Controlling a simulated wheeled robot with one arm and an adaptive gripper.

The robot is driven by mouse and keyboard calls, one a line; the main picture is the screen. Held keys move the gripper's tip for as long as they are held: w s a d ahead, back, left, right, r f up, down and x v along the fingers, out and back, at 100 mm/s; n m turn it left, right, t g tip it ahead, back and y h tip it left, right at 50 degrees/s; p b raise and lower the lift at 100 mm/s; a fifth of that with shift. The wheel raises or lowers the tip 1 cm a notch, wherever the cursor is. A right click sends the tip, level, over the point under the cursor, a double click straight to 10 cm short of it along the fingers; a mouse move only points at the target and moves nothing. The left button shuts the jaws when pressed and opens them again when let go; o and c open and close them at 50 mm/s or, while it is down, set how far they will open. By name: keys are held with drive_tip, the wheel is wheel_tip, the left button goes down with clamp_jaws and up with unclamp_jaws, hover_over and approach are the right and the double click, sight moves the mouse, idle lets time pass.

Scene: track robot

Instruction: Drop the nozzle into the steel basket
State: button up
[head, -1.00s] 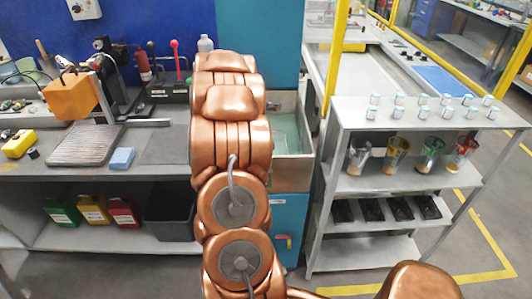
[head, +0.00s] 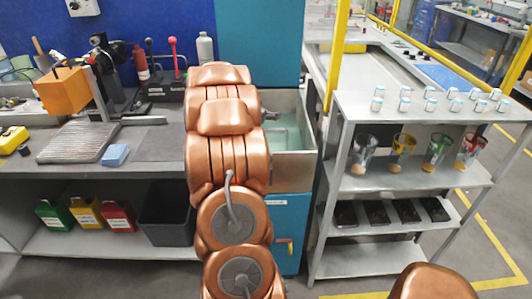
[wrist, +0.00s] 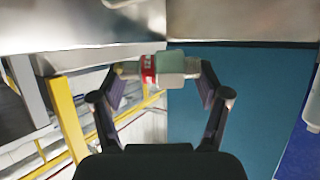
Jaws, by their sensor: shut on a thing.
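The nozzle (wrist: 172,66) is a pale grey piece with a red band, seen crosswise in the wrist view. My gripper (wrist: 160,74) is shut on it, with one dark finger at each end region. In the head view my copper arm hides the gripper and the nozzle. I cannot make out a steel basket for sure in either view. A steel sink (head: 292,168) with greenish water stands just right of my arm, partly hidden by it.
A grey workbench (head: 150,142) holds an orange block (head: 62,90), a ribbed plate (head: 78,142) and a blue block (head: 115,155). A metal shelf (head: 385,180) with several cups stands right of the sink. Steel surfaces (wrist: 240,20) lie close beyond the nozzle.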

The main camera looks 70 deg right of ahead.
drive_tip(key=o, duration=1.2)
drive_tip(key=v, duration=1.2)
